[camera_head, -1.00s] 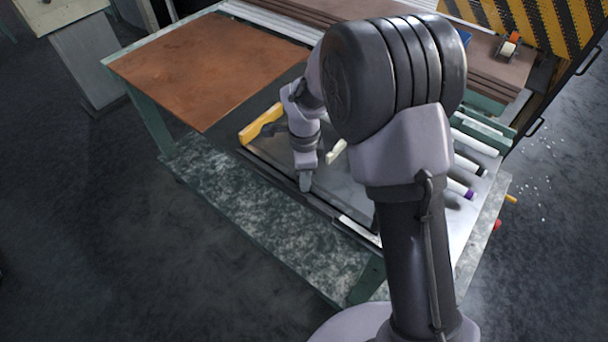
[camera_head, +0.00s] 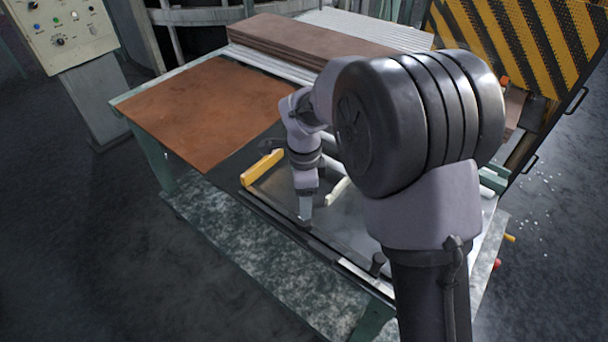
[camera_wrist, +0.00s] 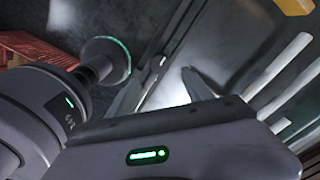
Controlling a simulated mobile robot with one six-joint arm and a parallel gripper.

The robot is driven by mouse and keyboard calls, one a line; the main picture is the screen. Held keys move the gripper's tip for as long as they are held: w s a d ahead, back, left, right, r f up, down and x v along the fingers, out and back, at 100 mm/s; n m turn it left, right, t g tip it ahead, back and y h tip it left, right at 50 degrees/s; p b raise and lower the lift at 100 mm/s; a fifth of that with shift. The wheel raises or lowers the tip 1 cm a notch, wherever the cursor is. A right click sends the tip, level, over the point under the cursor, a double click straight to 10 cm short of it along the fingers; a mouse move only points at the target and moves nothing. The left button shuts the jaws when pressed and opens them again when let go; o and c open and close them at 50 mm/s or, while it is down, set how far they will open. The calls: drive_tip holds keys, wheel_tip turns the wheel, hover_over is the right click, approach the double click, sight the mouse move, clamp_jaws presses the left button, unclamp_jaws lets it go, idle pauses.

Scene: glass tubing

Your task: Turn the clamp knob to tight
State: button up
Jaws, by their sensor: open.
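My gripper (camera_head: 305,216) points down over the dark tray-like worktop, close to its front rail (camera_head: 290,232). No knob is clear in the wrist view.
A yellow bar (camera_head: 262,168) and a cream piece (camera_head: 338,190) lie near my gripper. White tubes (camera_wrist: 285,75) show in the wrist view. A copper-brown sheet (camera_head: 205,112) covers the left of the table. A striped yellow-black panel (camera_head: 520,45) stands behind. My arm hides much of the right side.

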wheel_tip(320, 180, up, 9)
drive_tip(key=p, duration=0.1)
drive_tip(key=shift+p, duration=0.3)
drive_tip(key=shift+f, duration=0.1)
drive_tip(key=s+d+r+n+t+y+b, duration=0.1)
drive_tip(key=s+d+r+n+t+b, duration=0.15)
drive_tip(key=s+d+n+b, duration=0.3)
drive_tip(key=s+d+f+n+t+b, duration=0.1)
drive_tip(key=s+d+n+b, duration=0.1)
drive_tip(key=s, duration=0.6)
drive_tip(key=s+d+f+n+t+y+b, duration=0.1)
drive_tip(key=s+d+f+n+t+b, duration=0.1)
drive_tip(key=s+n, duration=0.3)
drive_tip(key=s+d+b, duration=0.1)
drive_tip(key=s, duration=0.3)
drive_tip(key=shift+s+b, duration=0.25)
drive_tip(key=shift+b, duration=0.15)
